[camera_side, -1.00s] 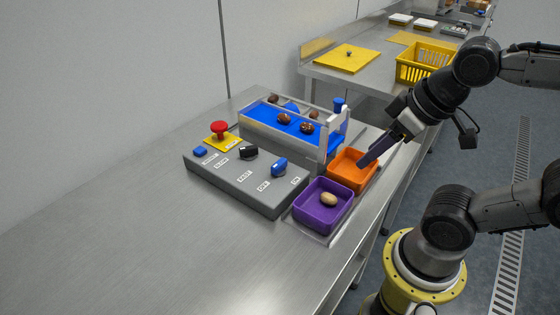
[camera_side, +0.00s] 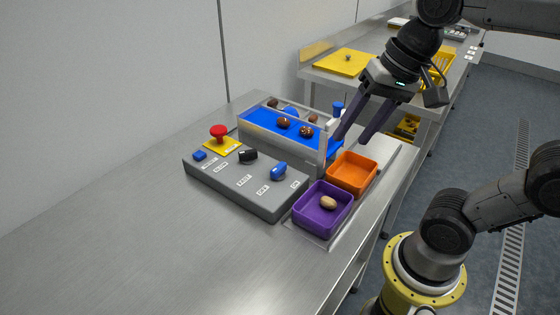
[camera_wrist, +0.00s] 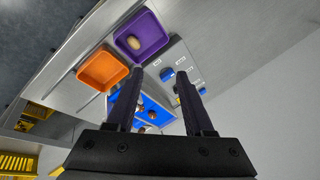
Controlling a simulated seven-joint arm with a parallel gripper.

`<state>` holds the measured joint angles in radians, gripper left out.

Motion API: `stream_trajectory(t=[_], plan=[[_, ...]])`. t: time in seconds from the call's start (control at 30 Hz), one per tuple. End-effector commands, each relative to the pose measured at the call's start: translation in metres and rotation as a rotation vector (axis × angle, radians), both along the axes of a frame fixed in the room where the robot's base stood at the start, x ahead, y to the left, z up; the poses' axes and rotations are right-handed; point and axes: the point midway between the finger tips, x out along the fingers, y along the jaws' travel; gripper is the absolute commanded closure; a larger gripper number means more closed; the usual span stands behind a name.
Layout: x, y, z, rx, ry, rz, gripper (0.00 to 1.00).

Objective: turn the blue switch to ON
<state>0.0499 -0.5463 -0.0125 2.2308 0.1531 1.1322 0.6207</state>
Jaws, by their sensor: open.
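The blue switch (camera_side: 279,171) is a rotary knob at the right end of the grey control panel (camera_side: 250,205), between the OFF and ON labels. Its pointer direction is too small to tell for sure. In the wrist view the blue switch (camera_wrist: 167,74) shows beyond the fingers, beside the purple bin. My gripper (camera_side: 352,142) is open and empty, with its fingers pointing down above the orange bin's far side and the conveyor's right end. It is up and to the right of the switch, apart from it. The gripper also shows in the wrist view (camera_wrist: 160,80).
A black knob (camera_side: 248,155), a red stop button (camera_side: 219,132) and a small blue button (camera_side: 200,155) share the panel. A blue conveyor (camera_side: 265,121) carries several brown dates behind it. An orange bin (camera_side: 352,174) and a purple bin (camera_side: 323,209) with one tan date stand to the right. The front table is clear.

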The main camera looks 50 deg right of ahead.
Motion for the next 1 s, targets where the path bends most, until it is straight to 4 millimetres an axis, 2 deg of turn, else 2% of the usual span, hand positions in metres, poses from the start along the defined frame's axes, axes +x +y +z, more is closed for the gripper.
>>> stream_trajectory(t=[0.1, 0.27, 0.43, 0.6, 0.7, 0.8, 1.0], plan=[[0.031, 0.000, 0.012, 0.103, 0.097, -0.177, 0.47], [0.078, -0.007, 0.018, 0.233, 0.242, -0.415, 0.47], [0.130, -0.026, 0.008, 0.334, 0.384, -0.614, 0.47], [0.167, -0.052, -0.017, 0.384, 0.476, -0.708, 0.47], [0.177, -0.065, -0.033, 0.391, 0.509, -0.738, 0.47], [0.179, -0.072, -0.044, 0.395, 0.537, -0.757, 0.47], [0.178, -0.070, -0.059, 0.397, 0.545, -0.766, 0.47]])
